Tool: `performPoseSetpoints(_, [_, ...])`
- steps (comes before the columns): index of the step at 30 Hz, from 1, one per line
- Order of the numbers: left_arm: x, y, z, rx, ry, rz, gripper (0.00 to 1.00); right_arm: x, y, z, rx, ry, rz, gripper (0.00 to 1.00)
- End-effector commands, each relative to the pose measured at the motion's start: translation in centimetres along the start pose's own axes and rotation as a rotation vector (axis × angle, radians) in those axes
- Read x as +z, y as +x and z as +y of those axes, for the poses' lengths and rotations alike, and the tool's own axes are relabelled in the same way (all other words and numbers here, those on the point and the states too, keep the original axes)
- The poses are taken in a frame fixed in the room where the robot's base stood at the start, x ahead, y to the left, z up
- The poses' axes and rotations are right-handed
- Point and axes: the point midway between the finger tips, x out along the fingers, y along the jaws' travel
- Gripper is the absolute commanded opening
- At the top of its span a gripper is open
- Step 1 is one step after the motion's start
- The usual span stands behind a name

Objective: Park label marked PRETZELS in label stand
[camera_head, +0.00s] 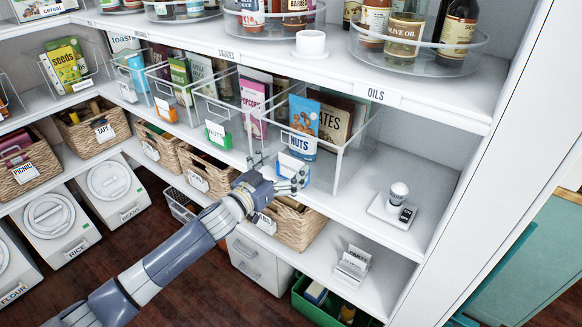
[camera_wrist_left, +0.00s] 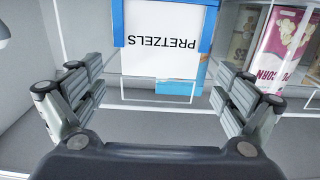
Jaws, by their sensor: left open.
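The PRETZELS label (camera_wrist_left: 160,48) is a white card in a blue holder. In the left wrist view its text appears upside down, at the top centre. In the head view the blue holder (camera_head: 293,167) shows beside my fingers, at the front of a clear bin. My left gripper (camera_head: 291,182) is open. Its fingers (camera_wrist_left: 160,97) stand on either side of the label, with gaps, and do not touch it. The label stand (camera_head: 352,266) is a small light rack on the lower right shelf, with a card-like piece in it whose text I cannot read. My right gripper is out of view.
A POPCORN packet (camera_wrist_left: 281,50) stands at right in the wrist view. A label maker-like device (camera_head: 405,214) sits on a white tray. Wicker baskets (camera_head: 296,226) and a green crate (camera_head: 325,313) are below.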

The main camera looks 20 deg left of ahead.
Motion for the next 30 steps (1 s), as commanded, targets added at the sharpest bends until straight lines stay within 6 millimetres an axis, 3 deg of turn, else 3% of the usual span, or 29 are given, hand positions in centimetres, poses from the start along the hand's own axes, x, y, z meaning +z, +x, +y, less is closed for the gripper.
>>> performPoseSetpoints(4, [0.0,1.3,0.0,0.0,-0.001,0.0,0.94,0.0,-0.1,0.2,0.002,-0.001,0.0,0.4])
performPoseSetpoints(12, [0.1,1.5,0.0,0.001,0.0,-0.001,0.94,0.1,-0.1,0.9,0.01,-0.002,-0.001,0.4])
performPoseSetpoints(20, [0.1,1.5,0.0,0.0,0.0,-0.001,0.61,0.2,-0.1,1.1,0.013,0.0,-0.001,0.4])
performPoseSetpoints(30, [0.1,1.5,0.0,0.0,0.0,0.0,0.61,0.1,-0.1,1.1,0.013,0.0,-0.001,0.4])
